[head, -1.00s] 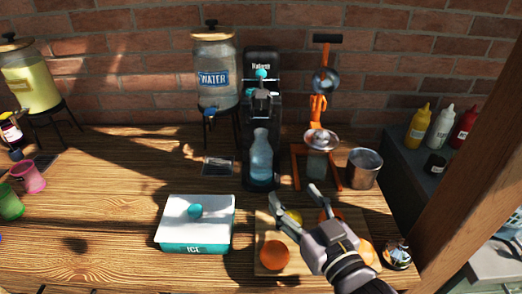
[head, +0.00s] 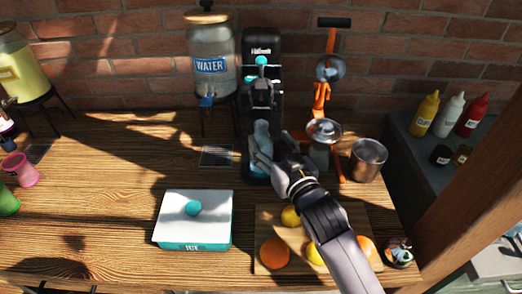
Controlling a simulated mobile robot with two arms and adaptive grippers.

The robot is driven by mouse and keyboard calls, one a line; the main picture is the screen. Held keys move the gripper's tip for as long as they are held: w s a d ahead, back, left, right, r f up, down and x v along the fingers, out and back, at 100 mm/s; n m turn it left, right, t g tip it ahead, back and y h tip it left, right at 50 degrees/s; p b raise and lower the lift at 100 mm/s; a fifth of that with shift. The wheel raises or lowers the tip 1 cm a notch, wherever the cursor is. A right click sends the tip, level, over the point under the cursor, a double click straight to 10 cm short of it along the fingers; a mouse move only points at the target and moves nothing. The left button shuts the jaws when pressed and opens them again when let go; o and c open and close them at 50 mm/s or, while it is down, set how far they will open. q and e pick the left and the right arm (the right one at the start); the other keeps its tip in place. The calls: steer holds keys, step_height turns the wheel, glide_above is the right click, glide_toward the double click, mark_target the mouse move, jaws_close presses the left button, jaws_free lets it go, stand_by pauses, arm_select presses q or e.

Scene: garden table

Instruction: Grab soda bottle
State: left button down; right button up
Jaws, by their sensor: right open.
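The soda bottle (head: 262,131), clear and bluish, stands upright in the black soda machine (head: 260,45) at the back of the table. My right gripper (head: 271,147) reaches in from the lower right with its fingers spread at the bottle. One finger overlaps the bottle's lower part in the picture and the other is to its right. I cannot tell whether they touch it. The gripper hides the bottle's lower part. My left gripper is not in view.
A water dispenser (head: 210,65) stands left of the machine. An orange juice press (head: 322,95) and a metal cup (head: 368,160) stand close on the right. An ice box (head: 195,218) and a cutting board (head: 262,228) with fruit are in front. The left tabletop is mostly clear.

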mark_target(264, 133)
steer(key=shift+w+a, duration=0.25)
steer(key=shift+w, duration=0.1)
steer(key=p+x, duration=0.1)
steer(key=x, duration=0.3)
steer(key=shift+r+p, duration=0.1)
steer(key=shift+p, duration=0.2)
steer(key=shift+w+a, duration=0.25)
steer(key=shift+w, duration=0.15)
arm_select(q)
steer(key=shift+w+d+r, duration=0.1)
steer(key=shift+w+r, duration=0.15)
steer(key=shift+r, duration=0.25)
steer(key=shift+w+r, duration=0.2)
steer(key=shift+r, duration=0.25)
arm_select(e)
steer(key=shift+c, duration=0.4)
jaws_close()
